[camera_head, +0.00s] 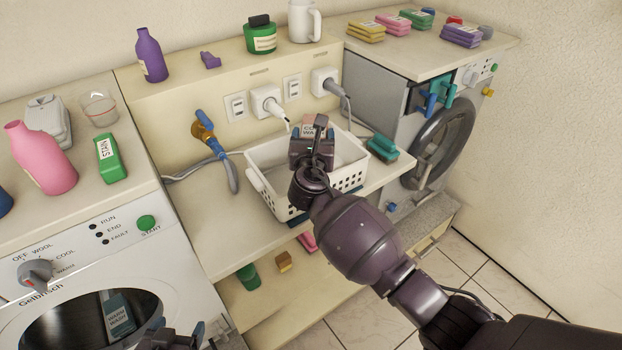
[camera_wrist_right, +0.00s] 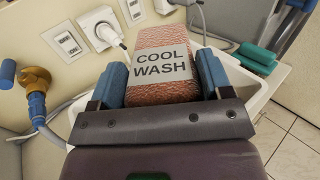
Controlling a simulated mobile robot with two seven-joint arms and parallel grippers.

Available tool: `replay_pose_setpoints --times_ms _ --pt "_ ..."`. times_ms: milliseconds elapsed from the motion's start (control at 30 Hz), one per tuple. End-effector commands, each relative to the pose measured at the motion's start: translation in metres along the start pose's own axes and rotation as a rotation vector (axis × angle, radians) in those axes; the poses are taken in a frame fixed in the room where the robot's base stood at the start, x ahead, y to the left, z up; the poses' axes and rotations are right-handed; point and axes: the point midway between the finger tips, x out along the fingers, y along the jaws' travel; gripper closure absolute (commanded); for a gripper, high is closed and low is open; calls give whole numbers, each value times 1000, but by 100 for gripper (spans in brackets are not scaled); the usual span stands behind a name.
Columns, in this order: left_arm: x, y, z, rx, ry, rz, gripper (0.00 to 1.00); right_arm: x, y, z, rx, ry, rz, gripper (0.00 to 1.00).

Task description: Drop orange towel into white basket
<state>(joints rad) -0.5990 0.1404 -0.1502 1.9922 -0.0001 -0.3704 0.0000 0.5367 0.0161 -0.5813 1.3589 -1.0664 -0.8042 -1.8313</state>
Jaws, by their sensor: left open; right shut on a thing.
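The orange towel (camera_wrist_right: 166,36) is a folded, ribbed bundle with a "COOL WASH" label. My right gripper (camera_wrist_right: 160,88) is shut on it, one blue finger on each side. In the head view the towel (camera_head: 308,129) shows small at the end of my right gripper (camera_head: 312,140). It appears over the white basket (camera_head: 345,178), an open basket with a slotted wall on the counter. The height above the basket floor is hard to tell. My left gripper (camera_head: 172,338) is open at the bottom edge, in front of the left washer, and only partly in view.
A teal brush (camera_head: 382,147) lies right of the basket. A tap with a hose (camera_head: 215,150) stands left of it. A plug (camera_head: 268,102) sits behind it. A blue "WARM WASH" item (camera_head: 117,312) shows at the left washer's round door. The counter front left is clear.

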Motion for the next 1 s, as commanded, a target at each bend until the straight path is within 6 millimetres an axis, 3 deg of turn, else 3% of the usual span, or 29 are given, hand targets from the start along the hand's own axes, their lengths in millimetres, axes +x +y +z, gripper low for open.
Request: replay_pose_setpoints --times_ms 300,333,500,767,1000 --pt "1 0 2 2 -1 0 21 0 0 -1 1 -2 1 55" --pt "1 0 2 2 -1 0 21 0 0 -1 1 -2 1 26" --pt "1 0 2 2 0 0 21 0 0 -1 1 -1 0 0" --pt "0 -1 4 2 -4 0 21 -1 0 -2 1 0 0 0" --pt "-2 -1 3 2 -7 -1 21 -26 0 -2 3 1 0 0"
